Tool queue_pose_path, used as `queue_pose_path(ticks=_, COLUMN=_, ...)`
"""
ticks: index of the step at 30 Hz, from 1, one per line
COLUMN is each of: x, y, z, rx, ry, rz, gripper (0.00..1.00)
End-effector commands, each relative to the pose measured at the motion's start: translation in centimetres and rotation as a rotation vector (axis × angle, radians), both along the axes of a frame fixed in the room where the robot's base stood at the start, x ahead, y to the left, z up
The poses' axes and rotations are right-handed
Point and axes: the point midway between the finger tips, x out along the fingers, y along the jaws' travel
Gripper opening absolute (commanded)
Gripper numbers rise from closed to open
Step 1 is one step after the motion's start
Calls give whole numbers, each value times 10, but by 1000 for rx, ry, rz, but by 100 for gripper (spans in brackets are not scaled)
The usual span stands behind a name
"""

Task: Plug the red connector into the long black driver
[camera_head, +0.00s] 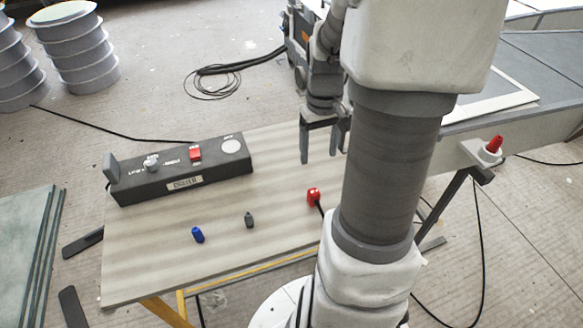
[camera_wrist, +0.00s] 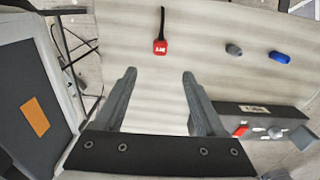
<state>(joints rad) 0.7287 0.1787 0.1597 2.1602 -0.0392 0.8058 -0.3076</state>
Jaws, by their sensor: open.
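The red connector (camera_head: 313,196) lies on the table near its right side, with a black cable running from it toward the front edge. It also shows in the wrist view (camera_wrist: 160,47), beyond my fingertips. The long black driver (camera_head: 180,172) lies along the back left of the table, with a red switch, a silver part and a pale round disc on top. In the wrist view the driver (camera_wrist: 262,112) is at the right. My gripper (camera_head: 323,158) is open and empty above the table, behind and apart from the red connector. My arm hides part of the table's right side.
A blue cap-like piece (camera_head: 198,235) and a dark grey one (camera_head: 249,220) lie on the table (camera_head: 140,270) in front of the driver. A red-tipped fixture (camera_head: 494,145) stands at the right. Ribbed grey cylinders (camera_head: 80,50) stand at the back left.

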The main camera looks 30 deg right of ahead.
Motion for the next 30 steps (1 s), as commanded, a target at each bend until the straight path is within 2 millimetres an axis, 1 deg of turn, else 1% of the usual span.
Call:
queue_pose_path(ticks=8, x=0, y=0, z=-1, rx=0, ry=0, rz=1, gripper=72)
queue_pose_path(ticks=11, x=0, y=1, z=-10, rx=1, ry=2, rz=1, gripper=72)
queue_pose_path(ticks=14, x=-1, y=1, z=-29, rx=3, ry=3, rz=1, gripper=72)
queue_pose_path(ticks=21, x=0, y=1, z=-83, rx=3, ry=3, rz=2, gripper=72)
queue_pose_path(ticks=24, x=0, y=1, z=-102, rx=3, ry=3, rz=0, gripper=72)
queue_pose_path(ticks=27, x=0, y=1, z=-115, rx=1, ry=2, rz=1, gripper=72)
queue_pose_path(ticks=30, x=0, y=1, z=-121, rx=0, ry=0, rz=1, gripper=72)
